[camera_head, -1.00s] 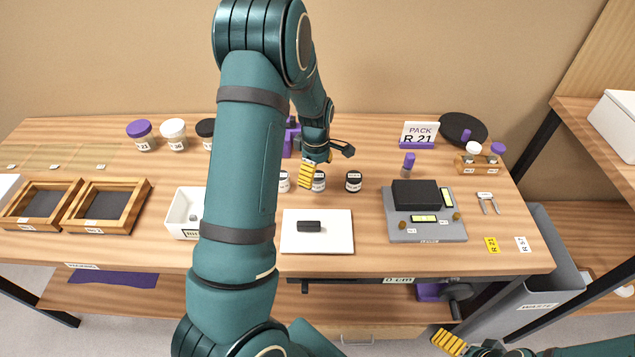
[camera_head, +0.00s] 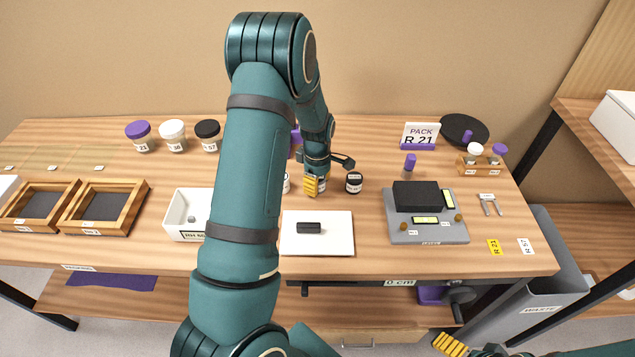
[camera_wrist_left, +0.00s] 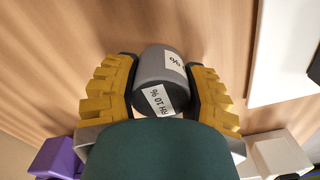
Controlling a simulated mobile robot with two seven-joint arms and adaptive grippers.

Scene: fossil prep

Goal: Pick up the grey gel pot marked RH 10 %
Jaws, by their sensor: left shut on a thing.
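The grey gel pot (camera_wrist_left: 165,62) shows in the left wrist view with a white label reading RH 10 %. It lies between the yellow pads of my left gripper (camera_wrist_left: 160,88), which is shut on it from both sides. In the head view my left gripper (camera_head: 316,186) is down among the row of small pots on the table, and its fingers mostly hide the pot. I cannot tell whether the pot still touches the table. My right gripper (camera_head: 450,344) shows only in part at the bottom edge, and its opening is unclear.
A dark-lidded pot (camera_head: 354,183) stands just right of my left gripper, and another small pot (camera_head: 286,186) stands to its left. A white board (camera_head: 335,240) with a dark block is in front. A white bin (camera_head: 180,228) and a grey tray (camera_head: 455,232) flank it.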

